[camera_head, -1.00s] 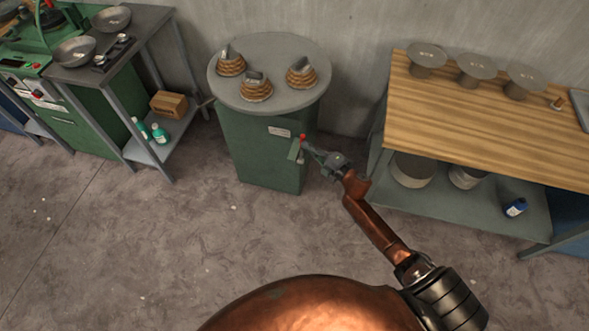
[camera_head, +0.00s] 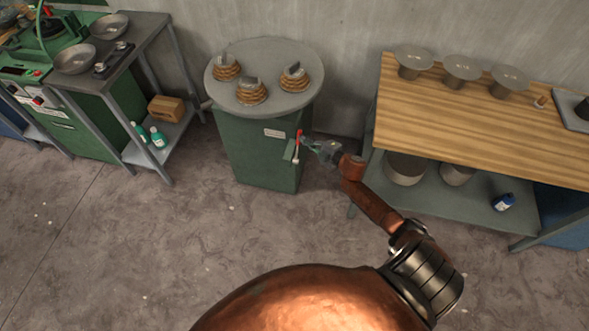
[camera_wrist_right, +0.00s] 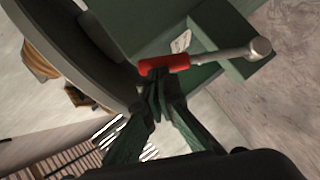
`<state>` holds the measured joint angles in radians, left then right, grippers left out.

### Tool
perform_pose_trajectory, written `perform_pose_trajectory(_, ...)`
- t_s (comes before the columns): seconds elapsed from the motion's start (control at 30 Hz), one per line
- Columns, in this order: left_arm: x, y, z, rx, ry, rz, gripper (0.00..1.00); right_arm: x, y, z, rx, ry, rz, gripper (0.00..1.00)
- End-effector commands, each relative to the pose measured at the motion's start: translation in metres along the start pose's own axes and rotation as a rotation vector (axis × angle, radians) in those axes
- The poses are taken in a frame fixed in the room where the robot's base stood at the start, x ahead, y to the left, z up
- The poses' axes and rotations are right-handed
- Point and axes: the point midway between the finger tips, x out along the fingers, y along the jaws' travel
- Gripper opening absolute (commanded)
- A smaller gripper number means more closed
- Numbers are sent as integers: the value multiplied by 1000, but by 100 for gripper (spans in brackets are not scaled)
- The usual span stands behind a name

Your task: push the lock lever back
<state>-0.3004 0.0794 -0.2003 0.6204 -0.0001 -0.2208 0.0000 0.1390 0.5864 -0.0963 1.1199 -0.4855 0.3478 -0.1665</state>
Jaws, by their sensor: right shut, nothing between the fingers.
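The lock lever (camera_head: 298,141) is on the right side of the green cabinet (camera_head: 255,150) under the round grey table top. In the right wrist view it is a metal rod with a red handle (camera_wrist_right: 164,64), and its other end is a round metal knob. My right gripper (camera_head: 306,142) is beside the lever. In the right wrist view its fingertips (camera_wrist_right: 156,78) are shut, with nothing between them, right by the red handle. They appear to touch it, but contact is hard to confirm. My left gripper is not in view.
The round top (camera_head: 262,105) carries three coiled brown items with grey pieces on them. A wooden workbench (camera_head: 480,120) with round-topped stands is at the right. A grey side table (camera_head: 110,57) with metal bowls is at the left. The floor in front is clear.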

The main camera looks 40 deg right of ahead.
Motion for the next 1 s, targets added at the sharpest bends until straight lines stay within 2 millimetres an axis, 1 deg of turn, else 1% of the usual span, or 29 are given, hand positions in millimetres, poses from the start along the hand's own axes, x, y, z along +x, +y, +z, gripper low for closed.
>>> perform_pose_trajectory(0.47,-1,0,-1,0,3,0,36,0,1,-1,0,1,0,0)
perform_pose_trajectory(0.63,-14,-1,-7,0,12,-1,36,-5,6,-14,0,5,0,0)
perform_pose_trajectory(0.77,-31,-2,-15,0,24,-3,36,-11,10,-32,-1,12,-2,0)
perform_pose_trajectory(0.8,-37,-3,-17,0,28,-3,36,-13,11,-39,-2,15,-2,0)
perform_pose_trajectory(0.83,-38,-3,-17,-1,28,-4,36,-18,11,-39,-4,15,-4,0)
perform_pose_trajectory(1.0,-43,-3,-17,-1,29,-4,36,-62,8,-33,-3,9,-5,0)
